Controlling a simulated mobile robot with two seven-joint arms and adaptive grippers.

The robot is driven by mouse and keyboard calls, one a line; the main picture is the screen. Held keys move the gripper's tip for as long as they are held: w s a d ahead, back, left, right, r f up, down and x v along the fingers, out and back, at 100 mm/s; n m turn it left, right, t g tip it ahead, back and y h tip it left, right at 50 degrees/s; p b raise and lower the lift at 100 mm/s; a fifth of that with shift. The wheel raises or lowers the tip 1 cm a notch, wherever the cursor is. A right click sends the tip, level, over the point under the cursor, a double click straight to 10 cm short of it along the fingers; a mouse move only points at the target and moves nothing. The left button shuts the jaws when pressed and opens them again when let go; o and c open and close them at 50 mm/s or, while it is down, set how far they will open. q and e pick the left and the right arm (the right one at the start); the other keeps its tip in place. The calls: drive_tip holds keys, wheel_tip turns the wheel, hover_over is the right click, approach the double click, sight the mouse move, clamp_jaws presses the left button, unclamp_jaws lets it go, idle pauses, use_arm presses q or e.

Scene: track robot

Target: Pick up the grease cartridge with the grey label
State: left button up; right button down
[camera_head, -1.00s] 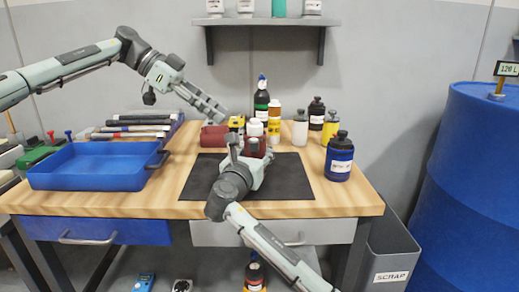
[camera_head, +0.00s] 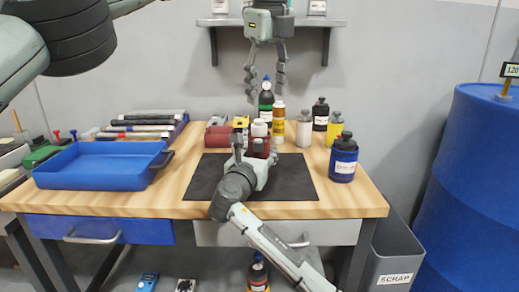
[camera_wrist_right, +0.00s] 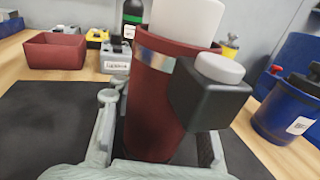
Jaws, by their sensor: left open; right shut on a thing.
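A dark red cylinder (camera_wrist_right: 155,105) with a grey band and a white top stands upright in the right wrist view. I cannot tell for sure that it is the grease cartridge; no label text can be read. My right gripper (camera_wrist_right: 160,135) is shut on it, one finger on each side. In the head view my right gripper (camera_head: 250,152) is over the dark mat, and little of the cylinder (camera_head: 258,149) shows. My left gripper (camera_head: 266,92) is open and empty, fingers pointing down, in front of the wall around the bottles' tops in the picture.
A dark box with a grey knob (camera_wrist_right: 210,90) covers the cylinder's right side. Several bottles stand behind; a blue bottle (camera_head: 342,160) is at right. A blue tray (camera_head: 100,180) and several tubes (camera_head: 140,128) are at left. A shelf (camera_head: 225,22) hangs above.

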sight(261, 121)
use_arm(q)
drive_tip(key=f, duration=0.2)
drive_tip(key=w+f+m+t+y, duration=0.1)
drive_tip(key=f, duration=0.2)
drive_tip(key=w+a+f+y, duration=0.1)
drive_tip(key=f, duration=0.2)
drive_tip(key=shift+w+a+m, duration=0.1)
drive_tip(key=shift+w+m, duration=0.15)
drive_tip(key=shift+m, duration=0.05)
drive_tip(key=shift+c, duration=0.5)
drive_tip(key=shift+t, duration=0.3)
clamp_jaws()
